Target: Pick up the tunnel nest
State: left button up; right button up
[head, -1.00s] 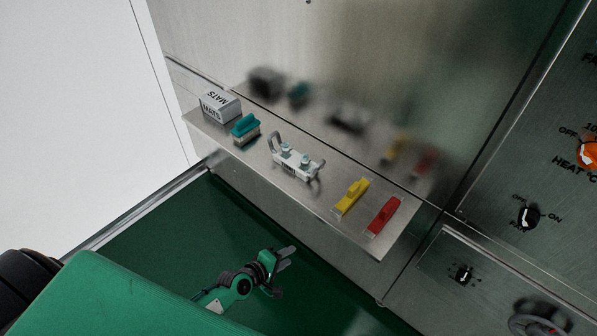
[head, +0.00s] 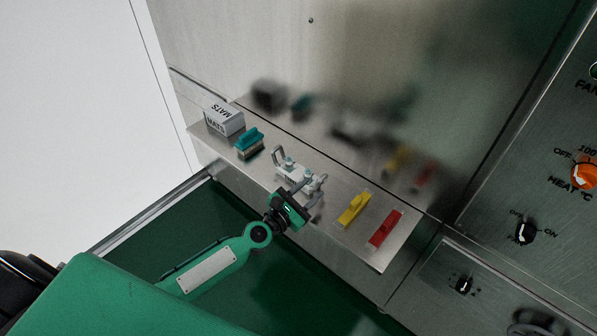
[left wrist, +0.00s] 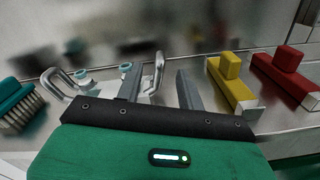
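The tunnel nest appears to be the grey-white metal piece (head: 290,172) with two loop handles and teal-topped knobs, on the steel shelf. In the left wrist view its left loop handle (left wrist: 60,84) and right loop handle (left wrist: 158,72) show; its body is partly hidden behind my gripper. My left gripper (head: 305,192) is at the piece's right front part. In the left wrist view the left gripper's fingers (left wrist: 158,86) are spread, with the right loop handle seen between them. I cannot tell whether they touch it. My right gripper is out of view.
On the steel shelf (head: 340,222) stand a MATS box (head: 224,119), a teal brush (head: 249,143), a yellow block (head: 353,210) and a red block (head: 385,228). A steel wall with blurred reflections rises behind. A control panel with knobs (head: 526,231) is at right.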

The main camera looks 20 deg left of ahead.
aim_at(318, 183)
pick_arm(q)
jog(key=shift+p+x, duration=0.45)
jog(key=shift+x, duration=3.15)
jog(key=shift+r, duration=0.1)
grip_shut()
